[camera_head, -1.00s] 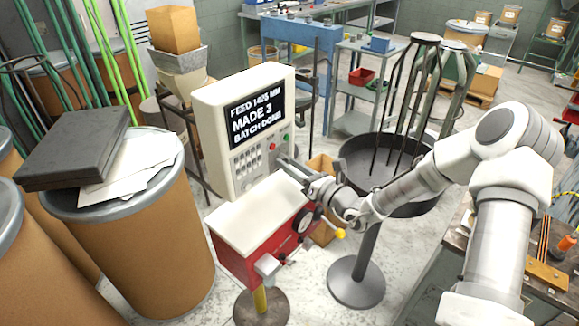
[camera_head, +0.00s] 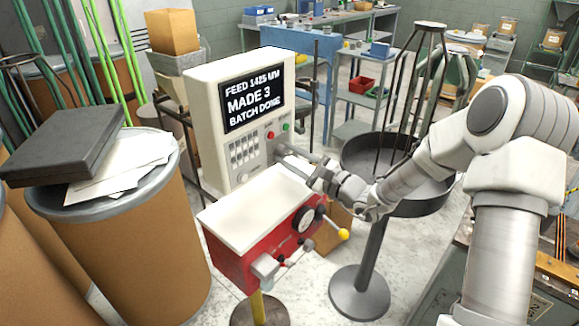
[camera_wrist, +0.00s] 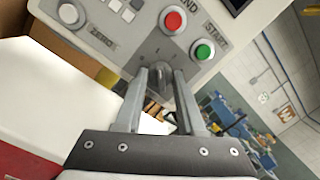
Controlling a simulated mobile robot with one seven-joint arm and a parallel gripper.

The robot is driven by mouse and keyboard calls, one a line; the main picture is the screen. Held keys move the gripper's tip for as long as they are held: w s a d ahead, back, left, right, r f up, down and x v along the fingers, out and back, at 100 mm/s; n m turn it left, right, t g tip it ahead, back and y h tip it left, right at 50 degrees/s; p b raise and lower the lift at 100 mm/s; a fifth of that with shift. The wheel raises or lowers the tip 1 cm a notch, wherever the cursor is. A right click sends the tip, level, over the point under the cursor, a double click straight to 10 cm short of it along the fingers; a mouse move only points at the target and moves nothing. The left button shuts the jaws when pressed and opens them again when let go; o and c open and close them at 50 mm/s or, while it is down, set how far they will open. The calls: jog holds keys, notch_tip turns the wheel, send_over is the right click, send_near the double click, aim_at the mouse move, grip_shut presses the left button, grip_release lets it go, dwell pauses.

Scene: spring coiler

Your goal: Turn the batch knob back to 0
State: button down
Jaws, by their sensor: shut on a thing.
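The batch knob (camera_wrist: 161,80) is a grey knob on the panel of the white control box (camera_head: 207,110). In the wrist view it sits between the tips of my gripper (camera_wrist: 160,75), which is shut on it. The head view shows my gripper (camera_head: 283,153) reaching the panel's lower right from the right; the knob is mostly hidden there. The display (camera_head: 254,99) reads "FEED 1425 MM, MADE 3, BATCH DONE". A red button (camera_wrist: 173,20) and a green button (camera_wrist: 203,50) sit above and right of the knob. The knob's scale cannot be read.
Below the panel is a red machine body with a white top (camera_head: 255,208) and a yellow-tipped lever (camera_head: 343,234). A round dark tray on a stand (camera_head: 350,160) is to the right. A cardboard drum (camera_head: 130,245) with papers and a black case (camera_head: 62,143) stands at left.

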jog(key=n+b, duration=0.4)
jog(key=b, duration=0.1)
jog(key=n+g+b, duration=0.1)
jog(key=n+b, duration=0.1)
jog(key=shift+f+b, duration=0.3)
jog(key=shift+f, duration=0.05)
jog(key=n+b, duration=0.1)
jog(key=b, duration=0.1)
jog(key=n+b, duration=0.2)
jog(key=shift+r, duration=0.25)
jog(key=shift+d+r+n+b, duration=0.1)
jog(key=shift+n+b, duration=0.2)
jog(key=shift+b, duration=0.05)
jog(key=c, duration=0.5)
grip_release()
jog(key=shift+d, duration=0.1)
